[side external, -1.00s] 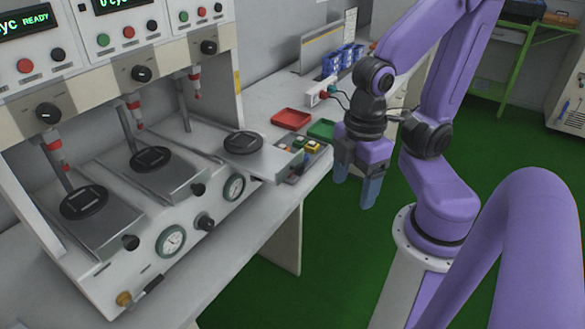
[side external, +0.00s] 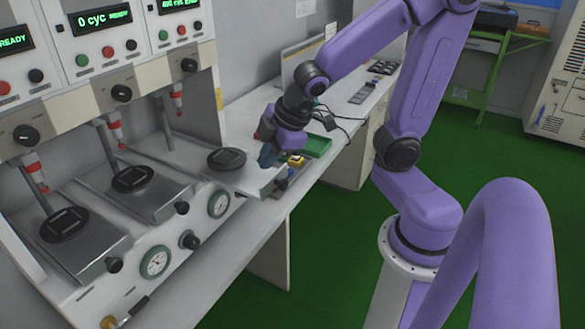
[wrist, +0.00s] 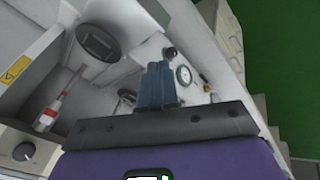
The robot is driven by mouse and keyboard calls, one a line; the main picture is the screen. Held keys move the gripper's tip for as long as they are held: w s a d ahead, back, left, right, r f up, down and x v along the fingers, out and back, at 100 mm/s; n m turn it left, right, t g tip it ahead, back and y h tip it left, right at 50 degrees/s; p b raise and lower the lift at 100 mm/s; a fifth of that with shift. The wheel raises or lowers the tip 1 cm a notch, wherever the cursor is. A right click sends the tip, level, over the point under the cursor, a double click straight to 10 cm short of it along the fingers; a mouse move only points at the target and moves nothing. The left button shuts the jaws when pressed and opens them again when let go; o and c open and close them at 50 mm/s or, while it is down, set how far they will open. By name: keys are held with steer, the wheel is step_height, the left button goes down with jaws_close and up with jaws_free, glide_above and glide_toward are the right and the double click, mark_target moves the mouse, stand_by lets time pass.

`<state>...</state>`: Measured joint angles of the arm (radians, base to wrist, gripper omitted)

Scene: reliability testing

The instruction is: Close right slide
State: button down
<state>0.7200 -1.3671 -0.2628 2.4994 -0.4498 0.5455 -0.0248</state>
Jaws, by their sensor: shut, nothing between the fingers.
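The right slide (side external: 243,179) is a flat metal plate with a round black fixture (side external: 227,159) on it. It sticks out toward the front, farther than the two slides to its left. My gripper (side external: 267,156) is shut and empty at the slide's outer end. The fingertips look close to the plate's edge, but I cannot tell whether they touch it. In the wrist view my closed blue fingers (wrist: 157,85) point at the machine front, and a black fixture (wrist: 97,42) shows to their upper left.
The middle slide (side external: 160,198) and left slide (side external: 85,250) sit to the left. Gauges (side external: 218,204) and knobs line the front panel. A green tray (side external: 317,146) and small coloured parts (side external: 296,161) lie behind the gripper. Dark cables run on the bench.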

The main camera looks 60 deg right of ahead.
steer(key=w+d+r+n+t, duration=0.3)
steer(key=w+d+t, duration=0.2)
steer(key=w+d, duration=0.9)
steer(key=s+f+n+g+y, duration=0.1)
steer(key=s+f+g+y, duration=0.1)
steer(key=s, duration=0.9)
steer(key=s+f+n+g+y, duration=0.1)
steer(key=s+f+g+y, duration=0.15)
steer(key=s, duration=0.85)
steer(key=w+a+f, duration=0.3)
steer(key=w+f, duration=0.5)
steer(key=shift+a, duration=0.2)
steer(key=shift+w+h, duration=0.1)
steer(key=shift+h, duration=0.15)
